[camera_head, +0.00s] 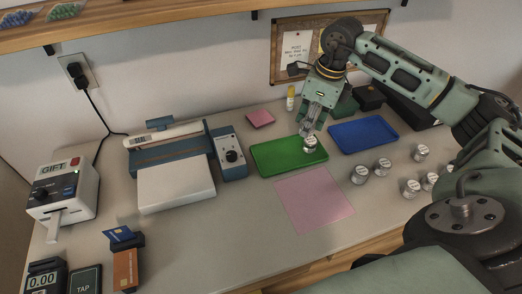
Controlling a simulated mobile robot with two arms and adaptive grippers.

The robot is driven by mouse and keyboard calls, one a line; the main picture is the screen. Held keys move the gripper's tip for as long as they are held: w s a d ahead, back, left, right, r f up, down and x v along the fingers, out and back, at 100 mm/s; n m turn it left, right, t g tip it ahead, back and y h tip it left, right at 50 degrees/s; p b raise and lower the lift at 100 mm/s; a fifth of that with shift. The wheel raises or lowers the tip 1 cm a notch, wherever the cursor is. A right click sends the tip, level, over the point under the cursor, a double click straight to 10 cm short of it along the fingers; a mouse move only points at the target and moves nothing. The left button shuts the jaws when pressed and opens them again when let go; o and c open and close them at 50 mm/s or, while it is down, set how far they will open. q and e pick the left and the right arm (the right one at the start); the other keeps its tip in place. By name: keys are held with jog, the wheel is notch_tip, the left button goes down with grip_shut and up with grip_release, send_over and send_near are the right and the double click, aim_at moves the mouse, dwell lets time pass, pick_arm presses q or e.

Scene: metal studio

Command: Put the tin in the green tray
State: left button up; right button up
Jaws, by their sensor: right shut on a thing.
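A silver tin (310,146) is at the right part of the green tray (272,160), under my right gripper (309,132). My right gripper points down from above and is shut on this tin. The tin is over or in the tray; I cannot tell whether it touches the tray's floor. Several similar silver tins (382,167) stand on the table to the right of the pink mat. My left gripper is not in view.
A blue tray (363,135) lies right of the green tray. A pink mat (314,199) lies in front. A blue-and-white sealing device (176,187) stands left. A label printer (63,194) and card readers are at far left.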

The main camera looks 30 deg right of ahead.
jog(key=p, duration=0.1)
send_near(267, 159)
jog(key=s+d+r, duration=0.1)
jog(key=s+d, duration=0.1)
jog(key=d, duration=0.1)
jog(key=w+a+f, duration=0.1)
jog(key=w+a+f+p, duration=0.1)
jog(key=a, duration=0.1)
jog(key=shift+w+a+f, duration=0.15)
jog(key=shift+w+a, duration=0.05)
jog(key=shift+w, duration=0.05)
jog(key=shift+w+a+f, duration=0.1)
jog(key=shift+a+f, duration=0.05)
jog(key=shift+f, duration=0.25)
notch_tip(267, 159, down, 4)
jog(key=shift+r+p, duration=0.15)
jog(key=shift+p, duration=0.35)
jog(key=o, duration=1.2)
jog(key=shift+c, duration=0.2)
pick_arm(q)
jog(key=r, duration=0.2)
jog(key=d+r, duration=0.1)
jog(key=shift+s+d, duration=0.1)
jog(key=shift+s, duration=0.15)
